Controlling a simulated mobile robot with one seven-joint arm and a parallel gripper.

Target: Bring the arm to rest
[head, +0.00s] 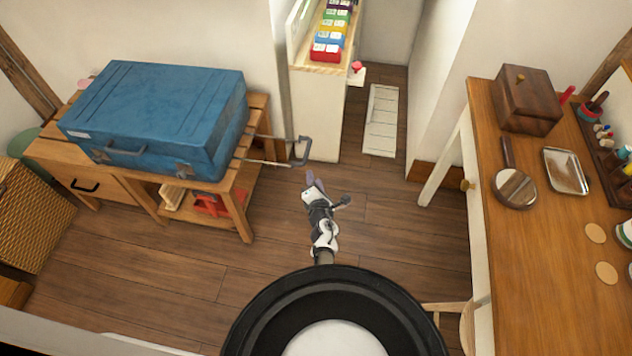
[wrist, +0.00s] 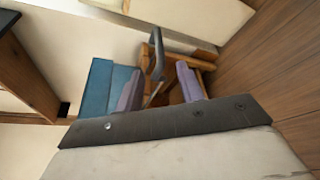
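My gripper (head: 313,180) is above the wooden floor in the middle of the head view, at the end of my arm, which reaches away from my body. In the wrist view its two purple-grey fingers (wrist: 158,86) stand apart. A dark metal bar (wrist: 155,55) shows in the gap between them, but I see no contact. In the head view the matching metal bracket (head: 303,150) sticks out from the wooden bench just beyond the gripper. Whether the fingers are around the bar or only in line with it, I cannot tell.
A blue suitcase (head: 160,110) lies on the wooden bench (head: 243,212) at left. A narrow shelf (head: 318,110) with coloured boxes stands ahead. A wooden desk (head: 545,240) with a hand mirror (head: 515,187) and a wooden box (head: 527,100) is at right. The floor (head: 390,230) between is clear.

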